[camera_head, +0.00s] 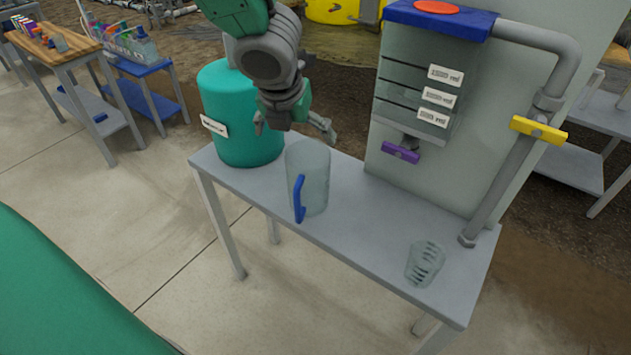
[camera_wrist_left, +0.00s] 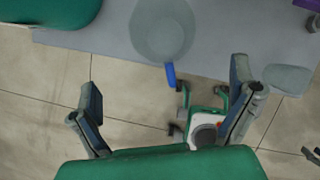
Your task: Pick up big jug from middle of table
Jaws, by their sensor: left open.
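The big jug (camera_head: 315,176) is clear with a blue handle and stands upright on the grey table (camera_head: 360,220), near its middle. Its handle faces the table's front edge. My left gripper (camera_head: 296,127) is open and empty, above and slightly left of the jug. In the left wrist view the jug (camera_wrist_left: 162,30) lies at the top, beyond the spread fingers (camera_wrist_left: 165,112), its blue handle pointing towards them. The jug is apart from the fingers. My right gripper cannot be made out.
A green tank (camera_head: 238,115) stands left of the jug. A panel with a clear tank (camera_head: 415,85), purple valve (camera_head: 400,152) and grey pipe with yellow valve (camera_head: 538,130) stands behind right. A small graduated cup (camera_head: 424,264) stands at the table's right end. Table between jug and cup is clear.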

